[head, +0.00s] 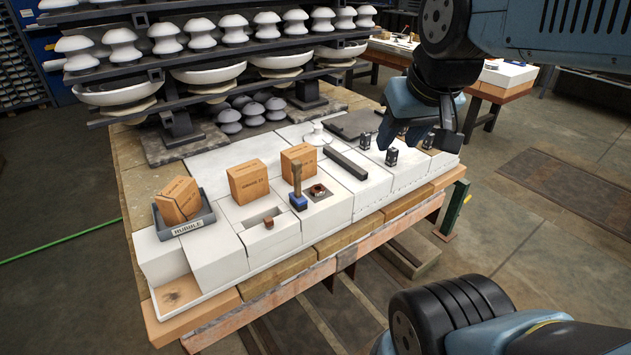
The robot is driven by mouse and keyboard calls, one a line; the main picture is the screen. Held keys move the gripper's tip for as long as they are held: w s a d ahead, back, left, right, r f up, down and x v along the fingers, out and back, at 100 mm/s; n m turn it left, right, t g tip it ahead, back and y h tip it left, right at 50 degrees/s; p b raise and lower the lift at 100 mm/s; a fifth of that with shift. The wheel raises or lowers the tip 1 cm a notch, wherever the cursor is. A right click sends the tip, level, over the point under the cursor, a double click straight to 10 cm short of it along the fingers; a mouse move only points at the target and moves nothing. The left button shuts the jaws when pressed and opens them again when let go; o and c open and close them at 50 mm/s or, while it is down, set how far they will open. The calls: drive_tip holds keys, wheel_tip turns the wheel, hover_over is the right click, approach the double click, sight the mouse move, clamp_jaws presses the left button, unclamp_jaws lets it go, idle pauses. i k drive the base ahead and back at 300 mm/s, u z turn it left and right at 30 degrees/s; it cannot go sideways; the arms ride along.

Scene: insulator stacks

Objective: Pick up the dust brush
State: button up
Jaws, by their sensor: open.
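What looks like the dust brush (297,184) stands upright near the middle of the white block-topped table. It has a brown handle on top and a blue lower part. My gripper (416,140) is above the right part of the table, to the right of and farther back than the brush. It is open, its dark fingers spread apart, and I see nothing held in it. The gripper is clear of the brush.
Two brown boxes (248,181) (299,165) stand behind the brush. A grey tray (189,222) labelled "RUBBLE" holds a broken box at left. A dark bar (346,164) and small dark pieces (391,156) lie at right. Racks of white insulators (200,33) stand behind.

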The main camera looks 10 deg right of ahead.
sight(297, 200)
drive_tip(key=u, duration=0.55)
drive_tip(key=i, duration=0.15)
drive_tip(key=z, duration=2.6)
drive_tip(key=k, duration=1.9)
drive_tip(key=u, duration=0.5)
drive_tip(key=i, duration=1)
drive_tip(key=u, duration=0.05)
